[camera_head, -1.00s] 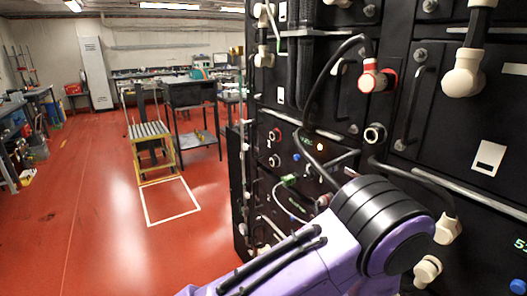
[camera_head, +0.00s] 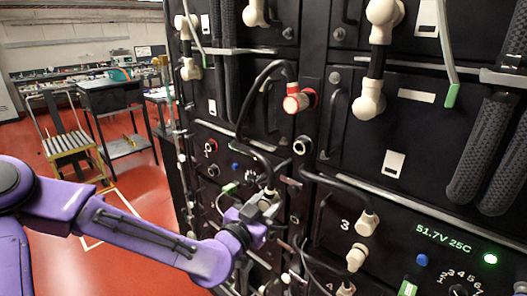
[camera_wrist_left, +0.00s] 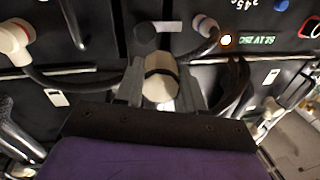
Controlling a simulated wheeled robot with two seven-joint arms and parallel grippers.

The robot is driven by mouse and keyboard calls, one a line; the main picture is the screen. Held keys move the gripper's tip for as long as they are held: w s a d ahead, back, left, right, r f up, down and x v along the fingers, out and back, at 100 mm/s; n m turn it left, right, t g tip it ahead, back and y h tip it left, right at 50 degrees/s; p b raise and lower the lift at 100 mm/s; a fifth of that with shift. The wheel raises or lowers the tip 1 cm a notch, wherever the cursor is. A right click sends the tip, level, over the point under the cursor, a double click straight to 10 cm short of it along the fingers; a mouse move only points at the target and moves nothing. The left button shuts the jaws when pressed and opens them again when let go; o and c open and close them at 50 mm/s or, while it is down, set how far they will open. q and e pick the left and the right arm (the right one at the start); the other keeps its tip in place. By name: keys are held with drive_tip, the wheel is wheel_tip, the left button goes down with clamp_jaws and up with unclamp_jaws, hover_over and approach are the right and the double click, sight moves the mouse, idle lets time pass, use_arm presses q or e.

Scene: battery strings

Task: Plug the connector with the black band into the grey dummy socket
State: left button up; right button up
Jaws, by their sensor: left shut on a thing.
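My left gripper (camera_head: 268,203) is at the front of the black battery rack, low and left of the red-banded connector in the head view. In the left wrist view its fingers (camera_wrist_left: 160,92) are shut on a pale connector with a black band (camera_wrist_left: 161,70). A black cable runs beside the held connector. I cannot tell whether the connector sits in a socket. A round socket with a pale grey ring (camera_head: 301,146) is above and right of the gripper; I cannot tell for sure that it is the grey dummy socket. My right gripper is not in view.
A red-banded connector (camera_head: 297,101) hangs on a looped black cable above. A black handle (camera_head: 331,122) stands out beside the round socket. More pale connectors (camera_head: 368,222) and cables crowd the lower right. Open red floor (camera_head: 118,235) lies left of the rack.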

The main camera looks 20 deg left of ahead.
use_arm(q)
drive_tip(key=r+m+h, duration=0.1)
drive_tip(key=r, duration=0.2)
drive_tip(key=r+h+p, duration=0.1)
drive_tip(key=r, duration=0.3)
drive_tip(key=s+r+m+g+h, duration=0.1)
drive_tip(key=r, duration=0.2)
drive_tip(key=shift+r+m, duration=0.3)
drive_tip(key=shift+r, duration=0.1)
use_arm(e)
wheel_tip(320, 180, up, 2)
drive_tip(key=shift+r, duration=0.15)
use_arm(q)
drive_tip(key=shift+f, duration=0.1)
drive_tip(key=shift+w, duration=0.3)
drive_tip(key=b+x, duration=0.1)
drive_tip(key=x, duration=0.3)
drive_tip(key=shift+d+b, duration=0.1)
drive_tip(key=shift+b, duration=0.3)
drive_tip(key=shift+w+d, duration=0.15)
drive_tip(key=shift+w, duration=0.25)
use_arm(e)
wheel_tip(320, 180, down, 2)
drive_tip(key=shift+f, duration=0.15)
